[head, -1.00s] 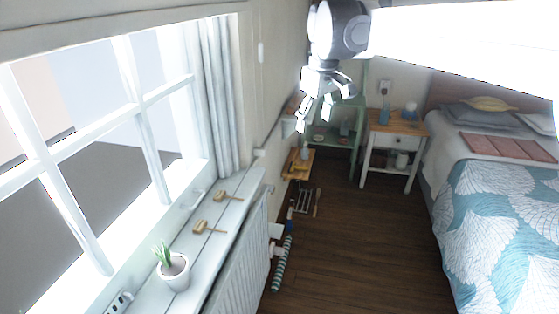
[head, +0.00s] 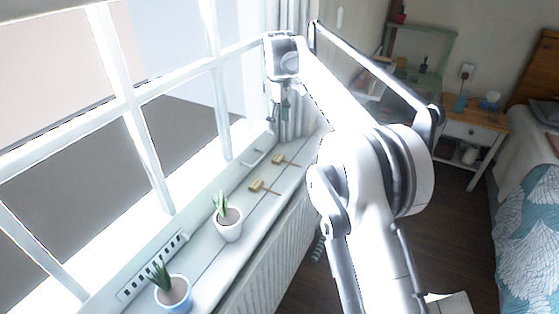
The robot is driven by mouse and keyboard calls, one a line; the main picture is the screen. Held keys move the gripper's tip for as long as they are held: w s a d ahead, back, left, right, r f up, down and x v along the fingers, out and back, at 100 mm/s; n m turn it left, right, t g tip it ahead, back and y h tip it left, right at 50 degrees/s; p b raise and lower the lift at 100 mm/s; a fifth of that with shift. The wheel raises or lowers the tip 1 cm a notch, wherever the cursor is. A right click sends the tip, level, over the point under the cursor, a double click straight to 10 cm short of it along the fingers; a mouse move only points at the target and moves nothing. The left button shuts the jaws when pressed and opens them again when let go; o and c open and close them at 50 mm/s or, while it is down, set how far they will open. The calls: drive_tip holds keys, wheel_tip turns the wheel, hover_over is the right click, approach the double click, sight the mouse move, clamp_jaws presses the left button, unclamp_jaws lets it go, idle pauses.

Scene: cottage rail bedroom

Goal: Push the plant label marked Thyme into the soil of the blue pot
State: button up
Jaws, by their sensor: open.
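Two small wooden T-shaped pieces, perhaps the plant labels, lie flat on the sill: a nearer one (head: 262,187) and a farther one (head: 286,161). No writing can be read, so I cannot tell which is Thyme. My gripper (head: 278,112) is open, small and partly lost against the bright window, above the far end of the sill. It appears empty and apart from both pieces.
A white pot (head: 229,230) with a plant stands between the blue pot and the wooden pieces. The window frame and a slotted vent (head: 153,266) border the sill (head: 210,285). A radiator (head: 265,272) is below. A nightstand (head: 476,134) and bed are at right.

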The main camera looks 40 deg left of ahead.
drive_tip(key=f, duration=0.1)
hover_over(278, 158)
wheel_tip(278, 158, down, 8)
drive_tip(key=shift+s+f, duration=0.1)
drive_tip(key=shift+s, duration=0.05)
drive_tip(key=shift+w+f, duration=0.15)
drive_tip(key=shift+f, duration=1.15)
drive_tip(key=shift+w+f, duration=0.15)
drive_tip(key=shift+f, duration=1.1)
drive_tip(key=shift+c, duration=0.3)
drive_tip(key=c, duration=0.8)
